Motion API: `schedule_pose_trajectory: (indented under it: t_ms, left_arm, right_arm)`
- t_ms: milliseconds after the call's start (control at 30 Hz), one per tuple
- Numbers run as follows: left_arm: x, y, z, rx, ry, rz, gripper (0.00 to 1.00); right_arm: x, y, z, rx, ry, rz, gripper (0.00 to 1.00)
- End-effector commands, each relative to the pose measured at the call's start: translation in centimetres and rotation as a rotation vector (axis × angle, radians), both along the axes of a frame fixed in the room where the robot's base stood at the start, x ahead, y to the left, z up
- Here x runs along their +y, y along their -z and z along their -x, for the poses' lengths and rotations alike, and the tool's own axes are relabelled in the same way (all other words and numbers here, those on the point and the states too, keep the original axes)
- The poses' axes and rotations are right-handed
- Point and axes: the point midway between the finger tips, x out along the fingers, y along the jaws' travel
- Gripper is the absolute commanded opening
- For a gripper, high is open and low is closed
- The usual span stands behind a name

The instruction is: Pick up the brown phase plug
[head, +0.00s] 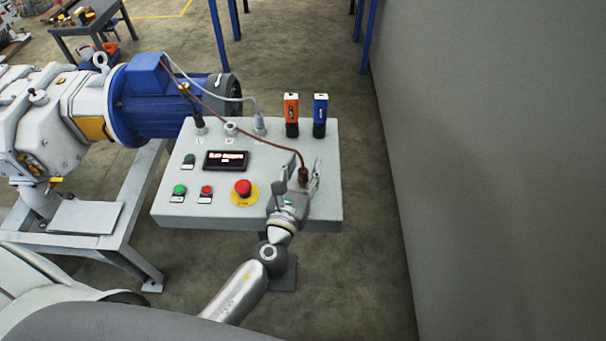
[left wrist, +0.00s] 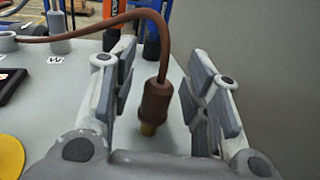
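The brown phase plug (head: 303,175) is at the right part of the control box's top, with its brown cable running up and left to the blue motor. In the left wrist view the plug (left wrist: 156,102) hangs upright between my left gripper's fingers, with a gap on each side. My left gripper (head: 308,178) is open around the plug and does not touch it in the wrist view. Whether the plug's brass tip (left wrist: 147,129) touches the box top I cannot tell. My right gripper is not in view.
The grey control box (head: 325,208) carries a display (head: 226,161), a red emergency button (head: 243,187), smaller buttons, several sockets, and an orange device (head: 291,108) and blue device (head: 320,108) at the back. A grey wall (head: 490,150) stands on the right. The blue motor (head: 150,100) is at left.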

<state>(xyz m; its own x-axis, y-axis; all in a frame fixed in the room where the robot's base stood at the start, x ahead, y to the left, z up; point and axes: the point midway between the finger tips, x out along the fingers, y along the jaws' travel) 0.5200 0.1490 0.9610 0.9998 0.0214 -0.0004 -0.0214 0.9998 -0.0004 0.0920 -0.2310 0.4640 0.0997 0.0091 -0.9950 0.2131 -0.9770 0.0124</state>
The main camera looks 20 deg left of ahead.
Motion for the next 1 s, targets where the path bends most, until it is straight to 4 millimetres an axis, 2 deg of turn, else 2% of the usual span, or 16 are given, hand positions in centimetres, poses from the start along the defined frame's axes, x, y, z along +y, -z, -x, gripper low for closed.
schedule_pose_trajectory:
  t_ms: [33,300,667,767,900,1000]
  left_arm:
    - [0.0,0.0,0.0,0.0,0.0,0.0,0.33]
    - [0.0,0.0,0.0,0.0,0.0,0.0,0.0]
    - [0.0,-0.7,0.0,-0.001,0.0,0.0,0.0]
    - [0.0,-1.7,0.0,-0.002,0.0,0.001,0.0]
    - [0.0,-4.1,0.1,-0.003,0.001,0.001,0.0]
    - [0.9,-6.0,1.8,-0.001,0.001,0.0,0.0]
  right_arm:
    - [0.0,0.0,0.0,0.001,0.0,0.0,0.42]
    - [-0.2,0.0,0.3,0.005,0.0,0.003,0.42]
    - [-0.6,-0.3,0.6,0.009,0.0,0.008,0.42]
    - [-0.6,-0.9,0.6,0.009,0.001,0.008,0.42]
    - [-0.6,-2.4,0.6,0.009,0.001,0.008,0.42]
    - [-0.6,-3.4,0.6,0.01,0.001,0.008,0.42]
